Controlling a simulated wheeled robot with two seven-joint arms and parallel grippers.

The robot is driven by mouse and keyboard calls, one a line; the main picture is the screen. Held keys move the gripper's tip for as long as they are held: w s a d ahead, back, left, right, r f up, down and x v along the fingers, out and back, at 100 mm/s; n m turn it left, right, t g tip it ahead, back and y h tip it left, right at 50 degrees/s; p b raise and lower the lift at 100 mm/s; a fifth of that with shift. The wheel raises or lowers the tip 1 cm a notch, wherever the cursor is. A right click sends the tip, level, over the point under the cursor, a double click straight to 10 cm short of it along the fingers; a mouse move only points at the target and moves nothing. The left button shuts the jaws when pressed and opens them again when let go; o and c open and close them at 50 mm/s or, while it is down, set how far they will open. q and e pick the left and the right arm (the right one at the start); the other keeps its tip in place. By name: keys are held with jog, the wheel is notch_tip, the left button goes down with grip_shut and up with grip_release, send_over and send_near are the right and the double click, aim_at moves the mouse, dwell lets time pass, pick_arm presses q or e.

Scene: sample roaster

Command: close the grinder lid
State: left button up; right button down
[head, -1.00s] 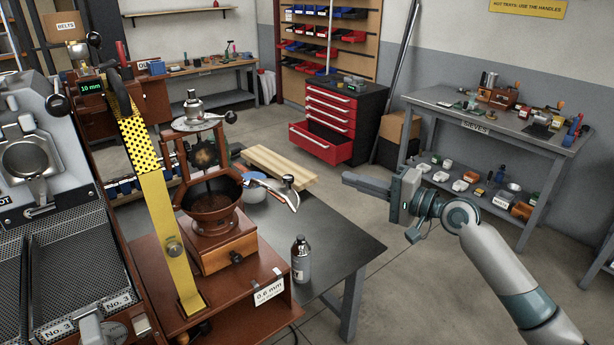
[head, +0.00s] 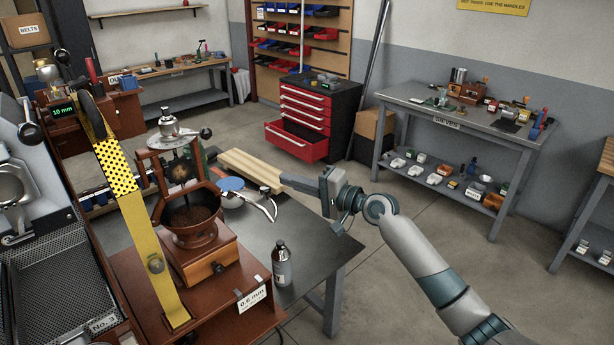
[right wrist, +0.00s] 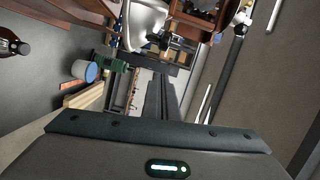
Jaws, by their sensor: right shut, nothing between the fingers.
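The coffee grinder (head: 197,225) is brown, with an open hopper bowl holding dark coffee. Its silvery lid (head: 257,205) stands open at the right of the bowl, seen nearly edge-on with a small knob near its outer end. The lid's pale curved surface also shows at the top of the right wrist view (right wrist: 146,24). My right gripper (head: 288,181) is shut and empty. In the head view its tips are just right of and slightly above the lid; contact is not visible. In the right wrist view the closed fingers (right wrist: 160,98) point forward. My left gripper is out of view.
A dark bottle (head: 281,263) stands on the table right of the grinder. A blue-topped white container (head: 231,187) and wooden boards (head: 250,168) lie behind the lid. A yellow strap (head: 143,240) slants down left of the grinder. Open floor lies right of the table.

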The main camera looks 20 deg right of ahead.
jog(key=a, duration=0.1)
jog(key=a+p, duration=0.1)
jog(key=s, duration=0.1)
jog(key=shift+s+a+f, duration=0.1)
jog(key=shift+a+f, duration=0.15)
jog(key=shift+a, duration=0.15)
